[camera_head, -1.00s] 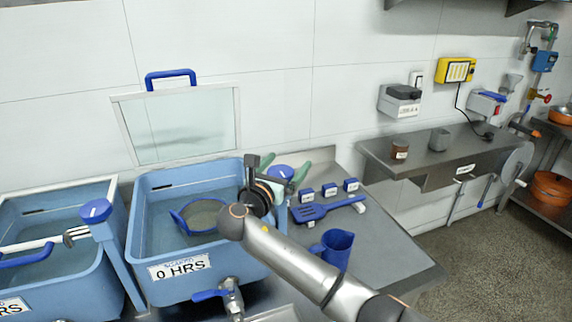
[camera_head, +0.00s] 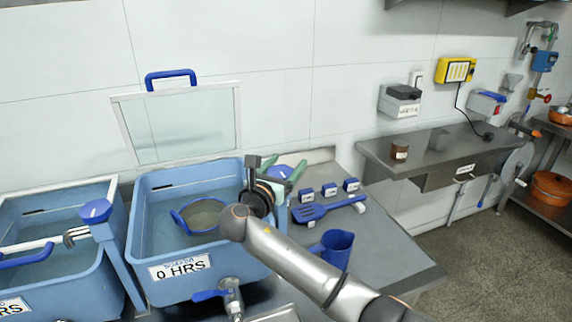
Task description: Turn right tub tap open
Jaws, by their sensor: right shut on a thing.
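The right tub (camera_head: 150,225) is light blue, holds water, and has a label reading "0 HRS". Its blue tap knob (camera_head: 281,172) shows at the tub's right rear corner, partly hidden by my gripper. My right gripper (camera_head: 284,170) has its greenish fingers on either side of this knob and is shut on it. My right arm comes in from the lower right and covers the tub's right front corner. A drain valve with a blue lever (camera_head: 209,295) sits low on the tub's front. My left gripper is not in view.
A blue-rimmed sieve (camera_head: 202,216) sits in the right tub.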

